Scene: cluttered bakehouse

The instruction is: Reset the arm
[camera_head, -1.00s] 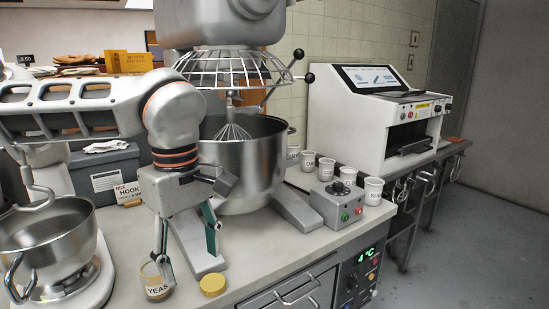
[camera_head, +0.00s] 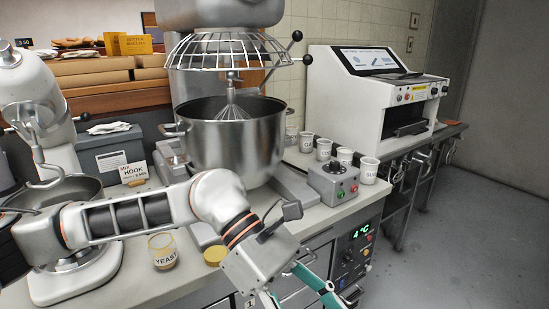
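My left arm reaches in low from the left, across the front of the counter (camera_head: 120,292). My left gripper (camera_head: 300,292) is at the bottom of the head view, in front of the counter's edge. Its teal-lined fingers are spread apart with nothing seen between them; the tips are cut off or nearly so by the lower edge. The glass jar labelled YEAST (camera_head: 163,252) stands upright on the counter, left of the gripper and apart from it. A yellow lid (camera_head: 214,255) lies to the right of the jar. My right gripper is not in view.
A large mixer bowl (camera_head: 232,150) stands behind the arm, under a wire guard (camera_head: 228,50). A smaller stand mixer (camera_head: 28,100) is at left. A control box (camera_head: 333,182) and several white cups (camera_head: 369,170) stand at right. Floor (camera_head: 460,230) at right is clear.

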